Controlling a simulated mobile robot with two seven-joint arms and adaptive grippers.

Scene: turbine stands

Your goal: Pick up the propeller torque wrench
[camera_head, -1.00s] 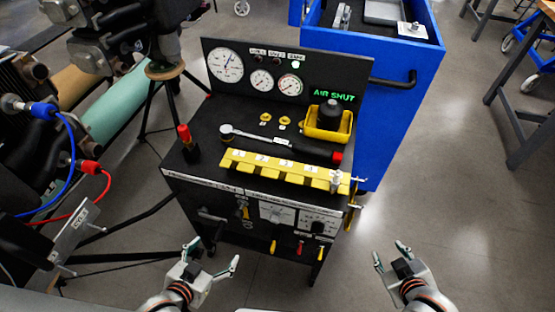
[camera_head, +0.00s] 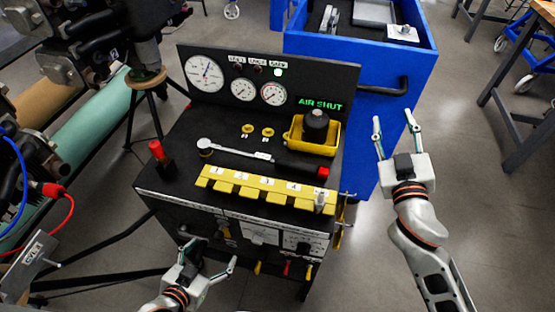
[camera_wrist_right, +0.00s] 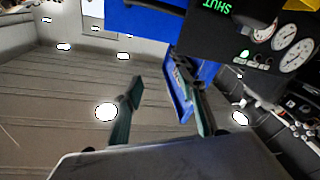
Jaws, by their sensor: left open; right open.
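The torque wrench (camera_head: 240,152) lies on the black top of the test cart (camera_head: 180,180). It has a silver round head at its left end and a dark handle with a red end at its right. My left gripper (camera_head: 208,258) is open and empty, low in front of the cart. My right gripper (camera_head: 396,128) is open and empty, raised to the right of the cart, beside the blue cabinet. In the right wrist view its two fingers (camera_wrist_right: 160,110) are apart with nothing between them. The wrench cannot be made out in that view.
A yellow numbered rack (camera_head: 262,190) runs along the cart's front edge, just before the wrench. A yellow tray (camera_head: 312,140) with a black knob stands behind the handle. A red-topped post (camera_head: 157,152) stands at left. The gauge panel (camera_head: 225,75) and blue cabinet (camera_head: 420,65) bound the back.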

